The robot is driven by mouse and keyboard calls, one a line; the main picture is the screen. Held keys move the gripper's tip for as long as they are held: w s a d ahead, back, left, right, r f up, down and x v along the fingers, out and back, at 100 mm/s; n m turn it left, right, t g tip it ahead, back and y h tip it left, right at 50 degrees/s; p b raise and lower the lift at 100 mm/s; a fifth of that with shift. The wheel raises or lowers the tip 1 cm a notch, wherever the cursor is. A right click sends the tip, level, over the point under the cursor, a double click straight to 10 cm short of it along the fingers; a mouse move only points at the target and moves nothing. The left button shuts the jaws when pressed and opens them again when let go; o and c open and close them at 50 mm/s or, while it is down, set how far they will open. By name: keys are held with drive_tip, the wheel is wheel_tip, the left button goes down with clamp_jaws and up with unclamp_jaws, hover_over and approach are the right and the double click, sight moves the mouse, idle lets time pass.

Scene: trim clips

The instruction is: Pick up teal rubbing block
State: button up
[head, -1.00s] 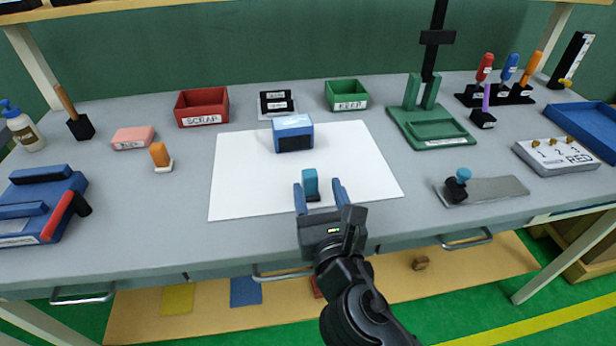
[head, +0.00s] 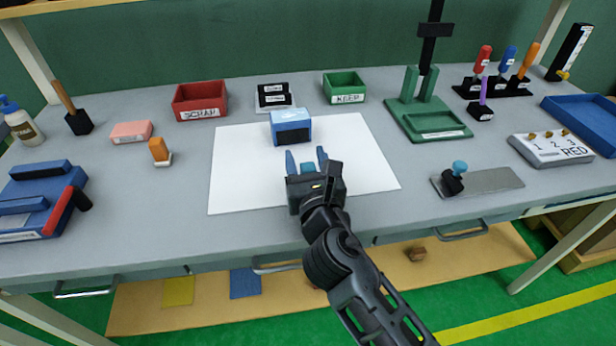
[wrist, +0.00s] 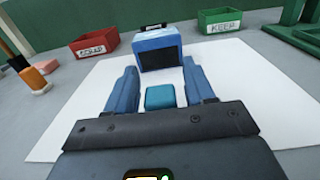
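The teal rubbing block (head: 308,168) stands on the white sheet (head: 240,180), mostly hidden behind my gripper in the head view. In the wrist view its teal top (wrist: 160,97) shows between the two blue fingers. My gripper (head: 307,160) is low over the sheet with its fingers apart, one on each side of the block. In the wrist view (wrist: 160,88) a gap shows between the block and each finger, wider on the right. The block's lower part is hidden.
A blue box with a dark front (head: 291,128) stands on the sheet just beyond my fingers. A red SCRAP bin (head: 200,101) and a green KEEP bin (head: 344,87) stand farther back.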

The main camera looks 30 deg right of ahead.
drive_tip(key=c, duration=0.9)
